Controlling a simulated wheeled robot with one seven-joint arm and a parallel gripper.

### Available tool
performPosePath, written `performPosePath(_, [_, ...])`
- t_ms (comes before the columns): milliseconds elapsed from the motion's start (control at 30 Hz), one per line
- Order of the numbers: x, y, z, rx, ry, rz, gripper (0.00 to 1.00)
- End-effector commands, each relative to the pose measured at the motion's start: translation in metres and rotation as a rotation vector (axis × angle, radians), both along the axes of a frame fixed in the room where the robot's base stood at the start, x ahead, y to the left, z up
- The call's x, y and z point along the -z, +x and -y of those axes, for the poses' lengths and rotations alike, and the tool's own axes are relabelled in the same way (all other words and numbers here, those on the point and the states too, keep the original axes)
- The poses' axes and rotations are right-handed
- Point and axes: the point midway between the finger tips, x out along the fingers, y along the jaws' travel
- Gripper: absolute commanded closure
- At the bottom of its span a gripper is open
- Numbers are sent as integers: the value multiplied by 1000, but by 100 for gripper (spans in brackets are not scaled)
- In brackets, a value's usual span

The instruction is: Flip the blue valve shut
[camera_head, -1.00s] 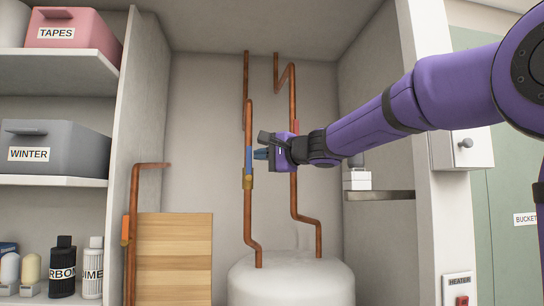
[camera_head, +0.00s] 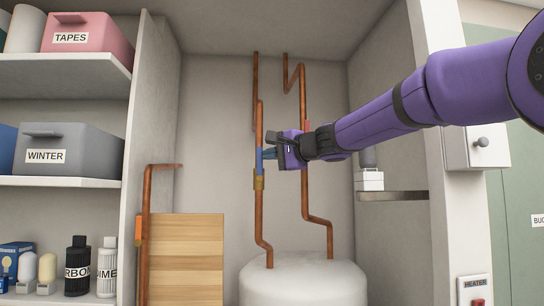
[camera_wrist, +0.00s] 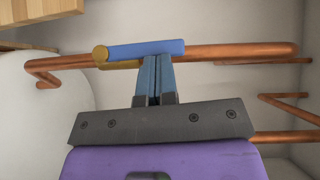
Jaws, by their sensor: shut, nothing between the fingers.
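The blue valve handle (camera_head: 259,160) is on the left of the two copper pipes that rise from the tank, above a brass valve body (camera_head: 259,181). In the head view the handle lies upright along the pipe. In the wrist view the blue handle (camera_wrist: 146,49) lies along the copper pipe (camera_wrist: 225,51), with the brass body (camera_wrist: 118,65) partly behind it. My gripper (camera_head: 267,154) is shut and empty. Its fingertips (camera_wrist: 156,60) are at the side of the handle, touching it or very close; I cannot tell which.
The white tank (camera_head: 303,280) stands below the pipes. A second copper pipe (camera_head: 305,190) with a red part runs behind my gripper. An orange-handled pipe (camera_head: 139,230) and a wooden panel (camera_head: 186,258) are at left. A small metal shelf (camera_head: 392,196) sticks out at right.

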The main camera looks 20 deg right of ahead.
Motion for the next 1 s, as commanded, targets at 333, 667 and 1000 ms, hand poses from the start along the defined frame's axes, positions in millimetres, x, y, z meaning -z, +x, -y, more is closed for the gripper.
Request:
performPosePath(333, [-3,2,-7,-2,-96,-25,100])
performPosePath(667, [-6,7,-22,-1,-324,-86,100])
performPosePath(1000, [-5,11,-41,-2,-588,-157,100])
